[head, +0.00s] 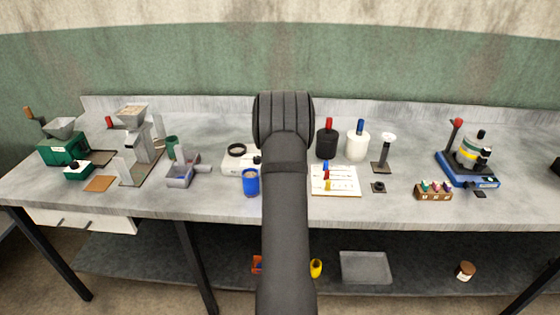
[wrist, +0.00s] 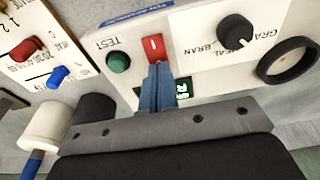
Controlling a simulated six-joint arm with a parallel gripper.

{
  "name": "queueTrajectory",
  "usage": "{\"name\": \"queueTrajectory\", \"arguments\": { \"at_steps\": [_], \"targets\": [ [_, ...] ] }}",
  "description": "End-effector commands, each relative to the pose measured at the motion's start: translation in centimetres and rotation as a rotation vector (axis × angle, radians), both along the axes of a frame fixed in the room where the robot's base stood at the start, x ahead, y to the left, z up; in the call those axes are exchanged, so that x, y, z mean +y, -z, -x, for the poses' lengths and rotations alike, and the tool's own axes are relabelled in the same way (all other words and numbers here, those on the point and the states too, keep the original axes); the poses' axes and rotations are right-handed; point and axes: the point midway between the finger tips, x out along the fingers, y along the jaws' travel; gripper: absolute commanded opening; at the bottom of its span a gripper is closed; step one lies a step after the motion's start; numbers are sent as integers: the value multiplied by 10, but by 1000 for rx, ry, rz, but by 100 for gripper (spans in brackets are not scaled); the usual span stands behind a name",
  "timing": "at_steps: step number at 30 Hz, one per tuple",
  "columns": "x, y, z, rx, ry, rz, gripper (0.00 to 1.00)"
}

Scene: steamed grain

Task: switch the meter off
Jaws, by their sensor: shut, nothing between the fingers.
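The meter is a white box (head: 232,168) at mid-bench in the head view, partly hidden behind my arm. The wrist view shows its panel (wrist: 195,55) close up, with a red switch (wrist: 153,47) bearing a white mark, a green TEST button (wrist: 118,62), a black knob (wrist: 235,32) and a display (wrist: 183,89) with lit green digits. My gripper (wrist: 158,68) is shut and empty. Its fingertips are at the near edge of the red switch; I cannot tell whether they touch it. The fingers cover part of the display. My arm hides the gripper in the head view.
A black ring (wrist: 288,62) sits on the meter beside the knob. A blue cup (head: 251,182) stands in front of the meter. A white card (head: 345,187) with colored pieces and black and white bottles (head: 357,146) stand to the right.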

Motion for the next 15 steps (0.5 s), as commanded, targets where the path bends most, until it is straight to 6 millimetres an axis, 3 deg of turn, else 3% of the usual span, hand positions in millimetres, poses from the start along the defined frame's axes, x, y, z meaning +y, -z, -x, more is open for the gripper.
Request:
{"name": "queueTrajectory", "arguments": {
  "at_steps": [15],
  "targets": [
    [0,8,0,0,0,0,0]
  ]
}}
